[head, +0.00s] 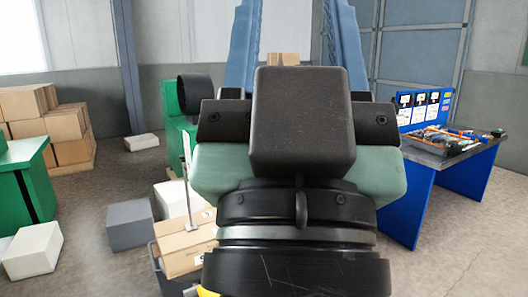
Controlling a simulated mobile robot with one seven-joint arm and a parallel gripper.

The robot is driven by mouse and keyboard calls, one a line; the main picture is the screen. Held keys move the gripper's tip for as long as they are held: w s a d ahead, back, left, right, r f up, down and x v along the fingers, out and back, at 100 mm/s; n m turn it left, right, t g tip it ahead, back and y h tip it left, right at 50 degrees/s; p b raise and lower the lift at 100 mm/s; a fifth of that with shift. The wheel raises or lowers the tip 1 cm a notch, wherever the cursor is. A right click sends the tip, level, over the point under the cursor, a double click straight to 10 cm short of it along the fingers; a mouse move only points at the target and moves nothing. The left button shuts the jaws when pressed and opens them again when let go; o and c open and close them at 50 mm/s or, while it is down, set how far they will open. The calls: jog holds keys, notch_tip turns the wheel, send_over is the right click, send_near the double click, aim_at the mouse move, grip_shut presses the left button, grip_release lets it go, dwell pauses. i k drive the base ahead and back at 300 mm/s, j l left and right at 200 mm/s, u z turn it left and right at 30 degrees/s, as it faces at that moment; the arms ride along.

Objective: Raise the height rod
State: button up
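My gripper (293,35) fills the middle of the head view, seen from behind. Its two long blue fingers stand wide apart and run up past the top edge, so their tips are out of frame. Nothing shows held between the visible parts of the fingers. A thin, pale upright rod (187,180), which may be the height rod, stands left of my gripper, apart from it. Its foot is at the cardboard boxes (187,245). My gripper's dark housing and green body hide much of what lies straight ahead.
A blue workbench (408,205) with tools and parts on top stands at right. Green machinery (175,108) stands behind the rod. Grey (130,224) and white blocks (33,250) lie on the floor at left. Stacked cartons (55,115) stand farther back. Floor at lower right is clear.

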aim_at(190, 227)
jog(key=i+j+z, duration=0.45)
jog(key=j, duration=0.2)
jog(key=j+z, duration=0.2)
jog(key=j, duration=0.2)
jog(key=i+j+z, duration=0.25)
jog(key=j, duration=0.15)
jog(key=j+z, duration=0.2)
jog(key=j, duration=0.2)
jog(key=i+j, duration=0.1)
jog(key=j, duration=0.55)
jog(key=i+j, duration=0.1)
jog(key=j, duration=0.5)
jog(key=i+j+z, duration=0.1)
jog(key=j, duration=0.55)
jog(key=i+j, duration=0.15)
jog(key=j, duration=1.1)
jog(key=i+z, duration=0.05)
jog(key=i, duration=0.05)
